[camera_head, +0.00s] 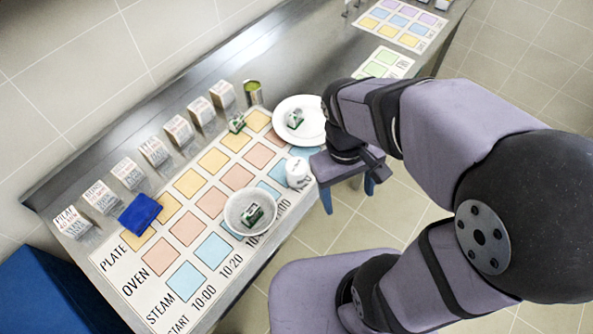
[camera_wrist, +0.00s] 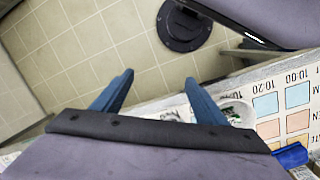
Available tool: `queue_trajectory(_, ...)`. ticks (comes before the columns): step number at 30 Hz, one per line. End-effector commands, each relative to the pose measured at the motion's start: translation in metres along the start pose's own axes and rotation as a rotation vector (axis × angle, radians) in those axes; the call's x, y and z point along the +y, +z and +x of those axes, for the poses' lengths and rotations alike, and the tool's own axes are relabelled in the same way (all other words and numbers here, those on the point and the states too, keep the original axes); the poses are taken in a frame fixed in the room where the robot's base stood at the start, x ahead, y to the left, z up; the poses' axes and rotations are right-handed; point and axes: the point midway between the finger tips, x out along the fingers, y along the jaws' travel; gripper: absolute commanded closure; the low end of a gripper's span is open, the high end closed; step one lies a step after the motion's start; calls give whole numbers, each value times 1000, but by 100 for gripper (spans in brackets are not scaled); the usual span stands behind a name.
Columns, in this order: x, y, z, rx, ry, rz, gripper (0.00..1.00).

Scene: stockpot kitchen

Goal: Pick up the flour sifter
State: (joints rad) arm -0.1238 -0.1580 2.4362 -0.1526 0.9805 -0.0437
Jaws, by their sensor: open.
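I cannot single out the flour sifter with certainty. A small metal can with a yellow-green inside (camera_head: 253,93) stands at the back of the counter, beside the row of boxes. A small white cup-like vessel (camera_head: 297,172) stands near the front edge of the chart. My gripper (camera_head: 348,194) is open, its blue fingers pointing down just right of the white vessel and past the counter's front edge. In the wrist view my gripper (camera_wrist: 159,78) has nothing between its fingers, only floor behind them.
A white plate (camera_head: 313,133) and a white bowl (camera_head: 232,221) each hold a green-and-white packet. A blue item (camera_head: 140,214) lies at the chart's left. Several labelled boxes (camera_head: 153,151) line the back. The printed chart (camera_head: 240,178) has bare squares between objects.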

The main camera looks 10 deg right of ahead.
Motion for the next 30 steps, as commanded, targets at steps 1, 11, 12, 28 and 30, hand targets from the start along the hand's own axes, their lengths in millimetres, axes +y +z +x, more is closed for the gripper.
queue_trajectory(1, 0, 0, 1, -26, 28, -62, 34)
queue_trajectory(11, 11, -24, 1, -258, 375, -689, 34)
queue_trajectory(12, 11, -33, -1, -296, 447, -802, 34)
queue_trajectory(28, -72, -147, -34, -541, 1191, -1684, 34)
queue_trajectory(30, -77, -152, -25, -552, 1216, -1706, 34)
